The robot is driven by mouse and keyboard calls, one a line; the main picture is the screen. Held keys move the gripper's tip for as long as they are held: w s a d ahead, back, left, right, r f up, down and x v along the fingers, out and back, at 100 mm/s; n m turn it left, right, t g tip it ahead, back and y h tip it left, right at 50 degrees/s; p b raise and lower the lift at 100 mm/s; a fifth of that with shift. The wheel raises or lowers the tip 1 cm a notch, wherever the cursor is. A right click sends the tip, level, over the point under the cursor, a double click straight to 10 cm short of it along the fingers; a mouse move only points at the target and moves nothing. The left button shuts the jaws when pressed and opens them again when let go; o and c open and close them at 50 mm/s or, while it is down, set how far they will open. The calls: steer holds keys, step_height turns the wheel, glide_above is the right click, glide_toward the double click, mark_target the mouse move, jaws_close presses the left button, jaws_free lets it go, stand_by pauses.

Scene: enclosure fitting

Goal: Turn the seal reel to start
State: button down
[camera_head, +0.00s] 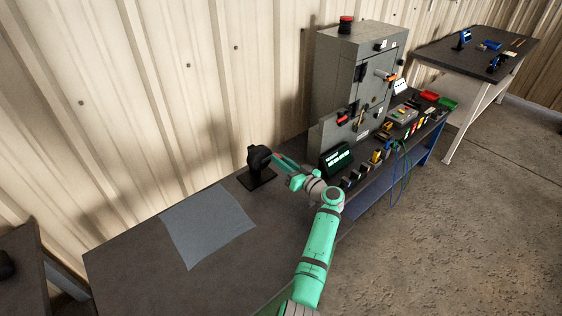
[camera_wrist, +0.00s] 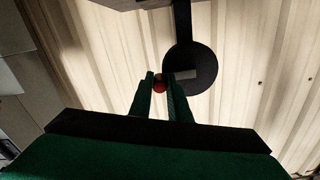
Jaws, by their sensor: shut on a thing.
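The seal reel (camera_head: 259,157) is a black round reel on a black stand, standing on the dark bench near the corrugated wall. In the wrist view its dark disc (camera_wrist: 190,62) shows just beyond my fingers, with a light grey bar across its lower part. My gripper (camera_head: 277,157) is at the right side of the reel. In the wrist view my gripper (camera_wrist: 161,80) is shut on a small red knob (camera_wrist: 159,87), which shows between the two green fingers. Part of the knob is hidden by the fingers.
A grey-blue mat (camera_head: 207,226) lies on the bench (camera_head: 135,262) left of the reel. A grey enclosure (camera_head: 340,80) with a red button (camera_head: 346,24) stands to the right, with a dark display (camera_head: 336,160) and several small parts before it. Another table (camera_head: 475,60) stands at the far right.

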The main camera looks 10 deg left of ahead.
steer(key=shift+a, duration=0.15)
steer(key=c, duration=1.7)
jaws_free()
steer(key=shift+o, duration=0.2)
steer(key=shift+d, duration=0.2)
steer(key=v, duration=1)
steer(key=shift+s+d, duration=0.2)
steer(key=shift+s, duration=0.05)
steer(key=shift+a, duration=0.1)
